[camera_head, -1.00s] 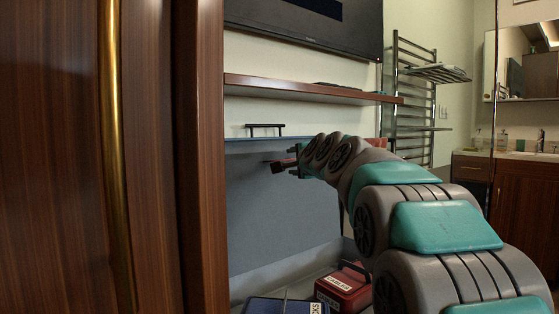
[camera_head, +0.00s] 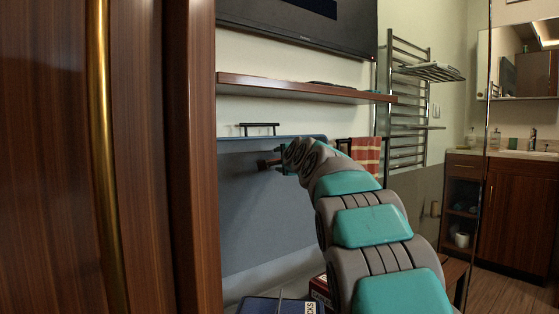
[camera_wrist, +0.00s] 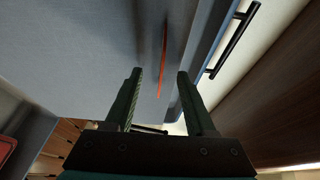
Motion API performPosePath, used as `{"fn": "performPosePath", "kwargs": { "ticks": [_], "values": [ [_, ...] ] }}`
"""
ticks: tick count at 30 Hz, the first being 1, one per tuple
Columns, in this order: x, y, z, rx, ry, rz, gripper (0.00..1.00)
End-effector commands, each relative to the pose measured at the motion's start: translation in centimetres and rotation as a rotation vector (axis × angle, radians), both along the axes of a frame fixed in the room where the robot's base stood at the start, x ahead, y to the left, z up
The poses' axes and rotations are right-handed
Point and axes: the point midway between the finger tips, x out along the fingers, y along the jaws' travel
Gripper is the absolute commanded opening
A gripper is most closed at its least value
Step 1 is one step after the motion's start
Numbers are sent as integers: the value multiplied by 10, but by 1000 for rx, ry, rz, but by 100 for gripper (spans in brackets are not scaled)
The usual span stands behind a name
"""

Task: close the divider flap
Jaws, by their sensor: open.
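A large upright blue-grey panel (camera_head: 265,215), which looks like the divider flap, stands below the wall shelf in the head view. My gripper (camera_head: 272,162) is in front of its upper part, near its top edge. In the wrist view the panel (camera_wrist: 75,45) fills the upper left, with a thin orange-red strip (camera_wrist: 163,60) on or in it. My gripper (camera_wrist: 158,75) has its two fingers apart, with nothing seen between them. I cannot tell whether a finger touches the panel. A black bar handle (camera_head: 259,128) sits just above the panel's top edge; it also shows in the wrist view (camera_wrist: 233,40).
A wooden shelf (camera_head: 300,90) runs above the panel, under a television (camera_head: 320,30). A blue box (camera_head: 265,306) and a red box (camera_head: 320,289) stand low in front of the panel. A striped towel (camera_head: 366,155) and a towel rack (camera_head: 408,100) are right. Tall wood (camera_head: 60,150) fills the left.

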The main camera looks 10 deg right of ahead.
Motion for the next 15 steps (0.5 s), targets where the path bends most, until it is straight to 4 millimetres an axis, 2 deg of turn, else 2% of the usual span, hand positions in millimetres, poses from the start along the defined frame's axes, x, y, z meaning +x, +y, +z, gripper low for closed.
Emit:
{"fn": "performPosePath", "kwargs": {
  "ticks": [7,15],
  "values": [
    [0,0,0,0,0,0,55],
    [0,0,0,0,0,0,25]
  ]
}}
